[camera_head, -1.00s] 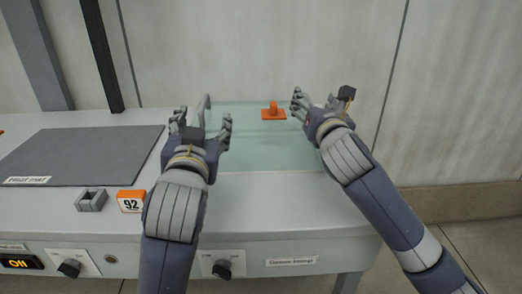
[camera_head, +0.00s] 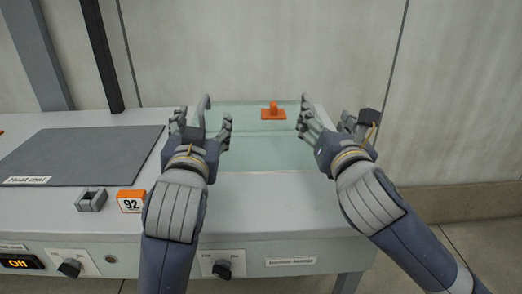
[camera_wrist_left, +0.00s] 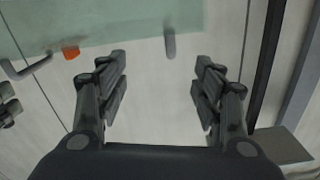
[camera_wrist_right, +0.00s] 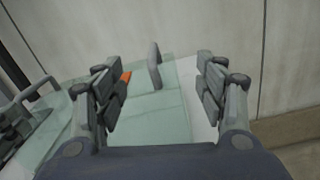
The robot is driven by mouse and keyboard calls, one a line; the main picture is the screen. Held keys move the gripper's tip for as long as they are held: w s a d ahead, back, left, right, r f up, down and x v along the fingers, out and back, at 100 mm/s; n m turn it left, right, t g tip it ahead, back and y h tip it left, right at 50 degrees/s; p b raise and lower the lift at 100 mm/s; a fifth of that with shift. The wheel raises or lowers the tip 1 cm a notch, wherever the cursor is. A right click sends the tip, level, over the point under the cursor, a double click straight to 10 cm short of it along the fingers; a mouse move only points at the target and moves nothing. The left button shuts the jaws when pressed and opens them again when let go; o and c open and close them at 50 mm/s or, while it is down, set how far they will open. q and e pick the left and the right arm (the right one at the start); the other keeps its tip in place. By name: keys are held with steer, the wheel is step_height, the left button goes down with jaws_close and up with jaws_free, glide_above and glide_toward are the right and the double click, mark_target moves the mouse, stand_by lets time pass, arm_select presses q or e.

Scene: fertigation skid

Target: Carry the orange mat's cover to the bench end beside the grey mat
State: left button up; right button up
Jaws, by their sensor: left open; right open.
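The cover is a pale green see-through pane (camera_head: 265,150) lying on the right part of the bench. A grey upright handle (camera_head: 205,103) stands at its left end, and a second handle (camera_wrist_right: 154,66) shows in the right wrist view. A small orange piece with a knob (camera_head: 272,112) shows at its back edge; I cannot tell whether it is on or under the pane. My left gripper (camera_head: 203,120) is open near the left handle. My right gripper (camera_head: 328,122) is open at the right end, its fingers either side of the second handle's line in its wrist view. Neither holds anything.
The grey mat (camera_head: 85,155) lies on the left of the bench. A small grey block (camera_head: 91,200) and an orange tag marked 92 (camera_head: 130,201) sit at the front edge. Dark posts (camera_head: 101,55) rise behind the bench. A wall runs close behind it.

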steer(key=shift+s, duration=1.1)
